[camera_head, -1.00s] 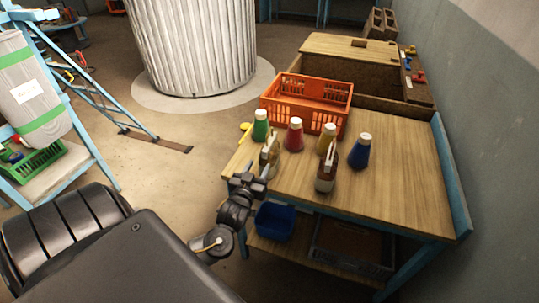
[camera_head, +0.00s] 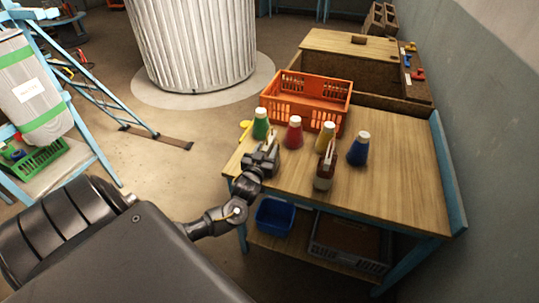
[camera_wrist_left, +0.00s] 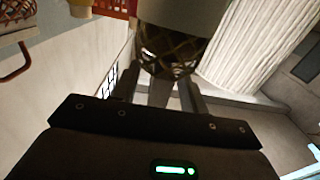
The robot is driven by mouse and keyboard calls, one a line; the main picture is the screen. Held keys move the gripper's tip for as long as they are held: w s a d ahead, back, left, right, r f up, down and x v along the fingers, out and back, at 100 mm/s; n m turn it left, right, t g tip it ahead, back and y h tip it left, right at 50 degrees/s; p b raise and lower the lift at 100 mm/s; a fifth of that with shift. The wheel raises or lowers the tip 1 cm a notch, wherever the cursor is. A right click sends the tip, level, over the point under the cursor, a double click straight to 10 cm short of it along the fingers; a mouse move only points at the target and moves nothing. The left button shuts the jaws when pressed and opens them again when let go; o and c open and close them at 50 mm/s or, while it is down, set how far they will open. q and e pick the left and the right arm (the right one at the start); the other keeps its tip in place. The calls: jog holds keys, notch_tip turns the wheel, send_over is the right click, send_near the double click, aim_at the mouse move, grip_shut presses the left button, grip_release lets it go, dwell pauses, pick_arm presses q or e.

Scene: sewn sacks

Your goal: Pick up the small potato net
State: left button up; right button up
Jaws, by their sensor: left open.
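The small potato net (camera_wrist_left: 168,48) is a mesh bag with a pale band, close in front of my left gripper in the left wrist view. In the head view only a pale upper part of the net (camera_head: 272,140) shows at the left edge of the workbench (camera_head: 400,190), behind my left gripper (camera_head: 262,160). In the left wrist view the gripper's fingers (camera_wrist_left: 160,92) are apart, with the net just beyond or between them. I cannot tell whether they touch it. My right gripper is not in view.
A second small bag (camera_head: 325,170), dark red with a handle, stands to the right. Behind are green (camera_head: 261,126), red (camera_head: 293,133), yellow (camera_head: 326,138) and blue (camera_head: 358,150) cones of thread. An orange crate (camera_head: 307,100) stands farther back. A blue bin (camera_head: 275,217) is below.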

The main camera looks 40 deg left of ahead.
pick_arm(q)
jog(key=x, duration=0.2)
jog(key=shift+w+a+f, duration=0.1)
jog(key=shift+w, duration=0.15)
grip_shut()
dwell(1.2)
